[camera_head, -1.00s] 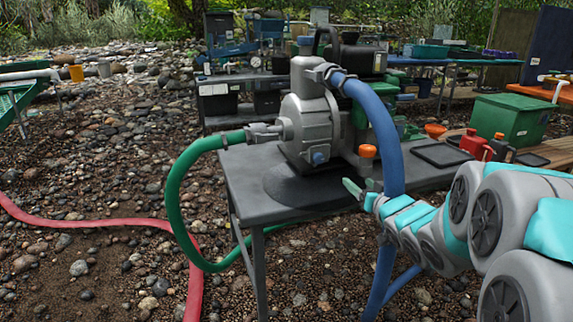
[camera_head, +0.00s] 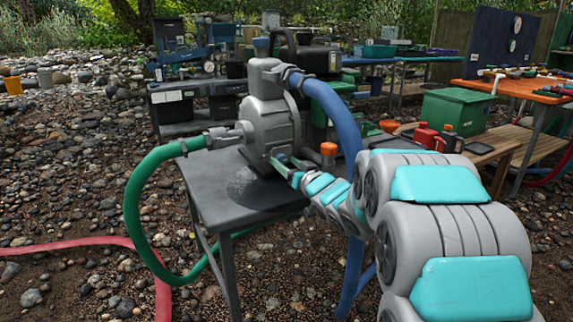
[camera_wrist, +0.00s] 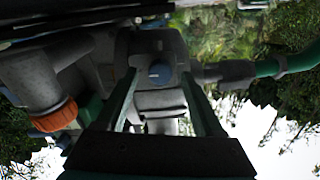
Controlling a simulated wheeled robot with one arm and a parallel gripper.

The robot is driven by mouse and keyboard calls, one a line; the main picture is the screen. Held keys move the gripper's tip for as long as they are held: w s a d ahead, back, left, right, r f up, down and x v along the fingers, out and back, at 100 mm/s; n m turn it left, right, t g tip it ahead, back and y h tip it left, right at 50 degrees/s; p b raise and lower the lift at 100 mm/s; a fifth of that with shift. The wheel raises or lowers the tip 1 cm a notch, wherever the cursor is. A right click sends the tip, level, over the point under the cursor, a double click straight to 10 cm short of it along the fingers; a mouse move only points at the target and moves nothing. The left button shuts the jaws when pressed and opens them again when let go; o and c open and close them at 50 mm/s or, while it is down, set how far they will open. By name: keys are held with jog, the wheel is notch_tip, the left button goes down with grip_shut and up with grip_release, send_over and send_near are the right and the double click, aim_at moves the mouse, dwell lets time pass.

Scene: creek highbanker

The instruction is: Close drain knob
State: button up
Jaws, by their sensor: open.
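The drain knob is a small blue round knob low on the front of the grey pump (camera_head: 268,118). In the wrist view the drain knob (camera_wrist: 160,74) lies straight ahead, between the two green fingers of my gripper (camera_wrist: 157,82). The fingers are apart, one on each side of it; I cannot tell whether they touch it. In the head view my gripper (camera_head: 284,165) is at the lower front of the pump and hides the knob there. The knob's turn position is not clear.
The pump stands on a grey table (camera_head: 205,195) with a dark wet patch in front. A green hose (camera_head: 135,215) and a blue hose (camera_head: 335,115) join the pump. An orange cap (camera_head: 328,149) is close beside my gripper and shows in the wrist view (camera_wrist: 55,116).

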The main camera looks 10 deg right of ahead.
jog(key=shift+w, duration=0.1)
grip_shut()
dwell(0.6)
